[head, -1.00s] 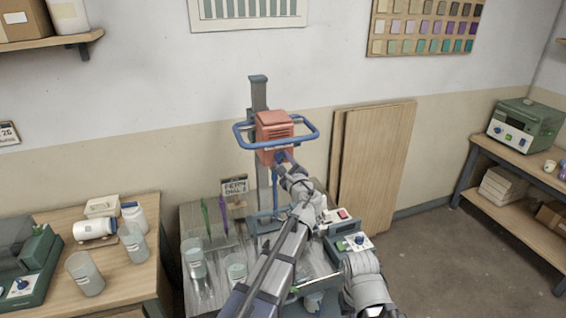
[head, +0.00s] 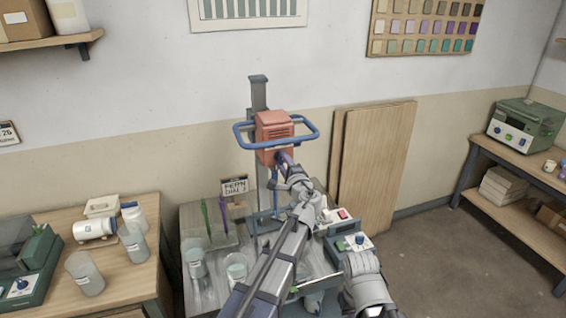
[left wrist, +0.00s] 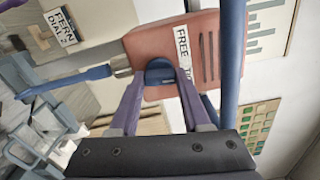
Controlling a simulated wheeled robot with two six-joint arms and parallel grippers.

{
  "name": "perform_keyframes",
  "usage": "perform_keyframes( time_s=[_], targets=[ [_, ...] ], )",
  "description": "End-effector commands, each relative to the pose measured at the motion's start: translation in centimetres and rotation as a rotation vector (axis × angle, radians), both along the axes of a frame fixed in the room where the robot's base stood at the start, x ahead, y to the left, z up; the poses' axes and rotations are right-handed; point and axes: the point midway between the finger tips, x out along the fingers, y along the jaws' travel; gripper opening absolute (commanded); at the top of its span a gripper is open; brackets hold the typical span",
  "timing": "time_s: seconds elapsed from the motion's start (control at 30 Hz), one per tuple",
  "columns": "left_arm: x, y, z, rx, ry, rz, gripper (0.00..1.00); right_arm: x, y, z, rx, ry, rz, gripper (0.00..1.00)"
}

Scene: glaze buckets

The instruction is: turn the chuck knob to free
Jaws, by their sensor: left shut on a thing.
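The mixer's red-orange motor head (head: 274,127) sits on a grey column with a blue ring handle (head: 243,131) around it. In the left wrist view the motor head (left wrist: 203,58) shows a white label reading FREE. The blue chuck knob (left wrist: 160,68) sits on its face beside that label. My left gripper (left wrist: 160,82) has its two purple fingers closed on the knob, one on either side. In the head view the left gripper (head: 285,158) reaches the motor head from below right and hides the knob. The knob's exact pointing is hard to tell. My right gripper is not visible.
A blue shaft (left wrist: 68,82) extends from the motor head. Clear buckets (head: 236,269) stand on that table, left of my arm.

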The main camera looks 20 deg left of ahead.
Motion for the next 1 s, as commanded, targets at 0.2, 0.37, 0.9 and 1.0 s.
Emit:
perform_keyframes(
  time_s=[0.2, 0.37, 0.9, 1.0],
  targets=[
    [-0.05, 0.00, -0.04, -0.171, -0.115, 0.000, 0.00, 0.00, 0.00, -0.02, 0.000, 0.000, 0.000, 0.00],
    [-0.06, -0.01, -0.04, -0.296, -0.199, 0.000, 0.00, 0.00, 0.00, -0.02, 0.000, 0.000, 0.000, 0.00],
    [-0.06, -0.01, -0.04, -0.661, -0.445, 0.000, 0.00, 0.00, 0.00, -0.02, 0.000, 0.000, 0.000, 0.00],
    [-0.06, -0.01, -0.04, -0.703, -0.474, 0.000, 0.00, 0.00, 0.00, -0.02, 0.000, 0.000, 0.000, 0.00]
  ],
)
